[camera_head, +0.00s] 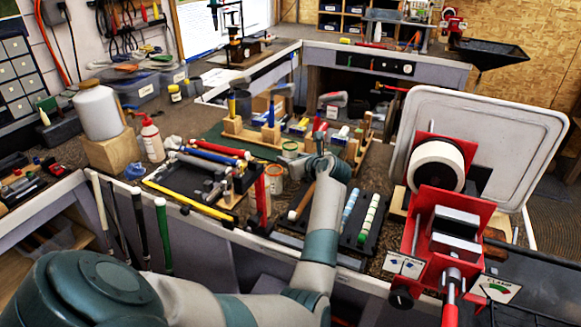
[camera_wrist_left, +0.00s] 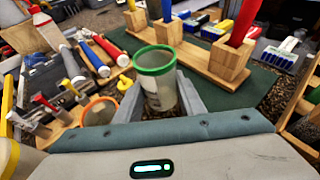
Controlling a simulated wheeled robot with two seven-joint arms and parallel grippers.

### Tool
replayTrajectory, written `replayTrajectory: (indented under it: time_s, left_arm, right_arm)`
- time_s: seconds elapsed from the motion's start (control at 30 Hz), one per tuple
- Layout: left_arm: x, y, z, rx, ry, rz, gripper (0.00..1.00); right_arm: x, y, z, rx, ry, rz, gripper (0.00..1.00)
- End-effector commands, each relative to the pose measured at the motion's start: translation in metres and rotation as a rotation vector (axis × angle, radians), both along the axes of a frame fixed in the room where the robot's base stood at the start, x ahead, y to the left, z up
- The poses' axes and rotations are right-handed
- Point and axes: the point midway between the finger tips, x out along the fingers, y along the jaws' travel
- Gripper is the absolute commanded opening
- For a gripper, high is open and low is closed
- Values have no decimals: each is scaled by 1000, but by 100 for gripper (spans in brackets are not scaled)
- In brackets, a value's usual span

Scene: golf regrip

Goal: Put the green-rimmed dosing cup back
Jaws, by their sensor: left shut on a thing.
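The green-rimmed dosing cup (camera_wrist_left: 158,92) stands upright between my left gripper's fingers (camera_wrist_left: 160,98) in the left wrist view; it is translucent with dark markings. My left gripper is shut on it. In the head view the cup (camera_head: 290,149) shows at the fingertips, partly hidden by my left gripper (camera_head: 297,160), over the middle of the workbench. Whether its base touches anything is hidden. A second cup with an orange rim (camera_wrist_left: 99,111) is left of and nearer than it; it also shows in the head view (camera_head: 273,174). My right gripper is not in view.
A tool tray (camera_head: 190,177) lies left. A red post (camera_head: 261,200) and black trays of small pieces (camera_head: 366,218) are near my forearm. A red vise (camera_head: 440,235) stands right.

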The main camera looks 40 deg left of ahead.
Motion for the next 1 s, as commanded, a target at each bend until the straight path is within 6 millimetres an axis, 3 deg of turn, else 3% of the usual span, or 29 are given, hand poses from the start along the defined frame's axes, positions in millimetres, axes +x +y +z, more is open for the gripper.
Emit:
replayTrajectory:
  time_s: [0.3,0.63,1.0]
  left_arm:
    - [0,0,-2,0,0,0,14]
    - [0,0,-34,1,2,-1,14]
    - [0,0,-39,0,-1,-1,14]
  right_arm:
    - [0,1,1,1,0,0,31]
    - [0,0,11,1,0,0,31]
    - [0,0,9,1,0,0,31]
